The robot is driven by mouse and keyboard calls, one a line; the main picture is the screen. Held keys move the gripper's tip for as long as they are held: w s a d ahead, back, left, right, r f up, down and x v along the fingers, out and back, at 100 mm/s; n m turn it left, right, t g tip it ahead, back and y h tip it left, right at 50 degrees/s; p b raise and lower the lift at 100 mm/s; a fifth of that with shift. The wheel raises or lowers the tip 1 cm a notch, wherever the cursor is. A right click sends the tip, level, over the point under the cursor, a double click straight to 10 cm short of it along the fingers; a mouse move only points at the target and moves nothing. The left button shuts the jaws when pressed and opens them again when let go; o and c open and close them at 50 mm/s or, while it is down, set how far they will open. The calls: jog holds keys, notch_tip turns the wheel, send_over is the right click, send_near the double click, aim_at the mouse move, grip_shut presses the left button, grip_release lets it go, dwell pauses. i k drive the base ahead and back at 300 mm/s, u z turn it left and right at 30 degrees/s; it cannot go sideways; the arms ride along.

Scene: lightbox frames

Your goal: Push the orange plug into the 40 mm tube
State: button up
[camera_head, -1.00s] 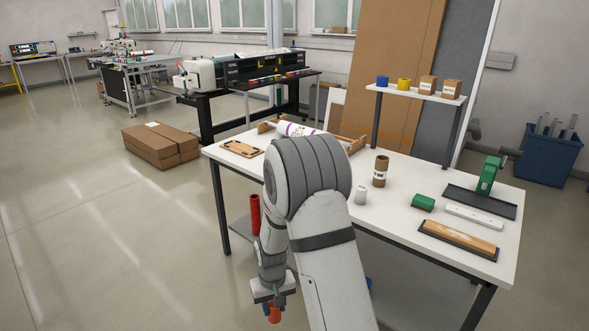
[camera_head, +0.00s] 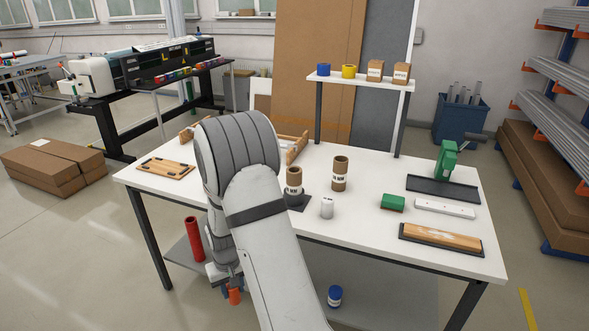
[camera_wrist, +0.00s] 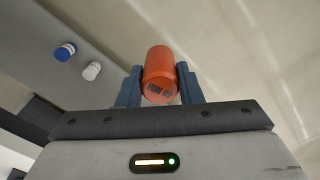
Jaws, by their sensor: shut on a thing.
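My gripper (camera_wrist: 160,88) is shut on the orange plug (camera_wrist: 160,72), with one blue finger on each side of it. The plug's near face carries a dark marking. In the head view my gripper (camera_head: 234,284) hangs low at the table's near side, with the plug (camera_head: 235,297) at its tip. Two brown cardboard tubes stand upright on the table: one (camera_head: 294,181) in a dark holder (camera_head: 297,202), the other (camera_head: 340,173) to its right. Their labels are too small to read, so I cannot tell which is 40 mm. The plug is apart from both.
On the white table (camera_head: 365,228) are a white cylinder (camera_head: 327,208), a green block (camera_head: 392,203) and a green-handled tool (camera_head: 447,160). The lower shelf (camera_head: 390,290) holds a blue cylinder (camera_head: 335,296). A red tube (camera_head: 193,240) stands left of my arm.

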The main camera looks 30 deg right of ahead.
aim_at(293, 174)
jog(key=i, duration=0.45)
jog(key=z, duration=0.6)
jog(key=k, duration=0.6)
jog(key=z, duration=0.05)
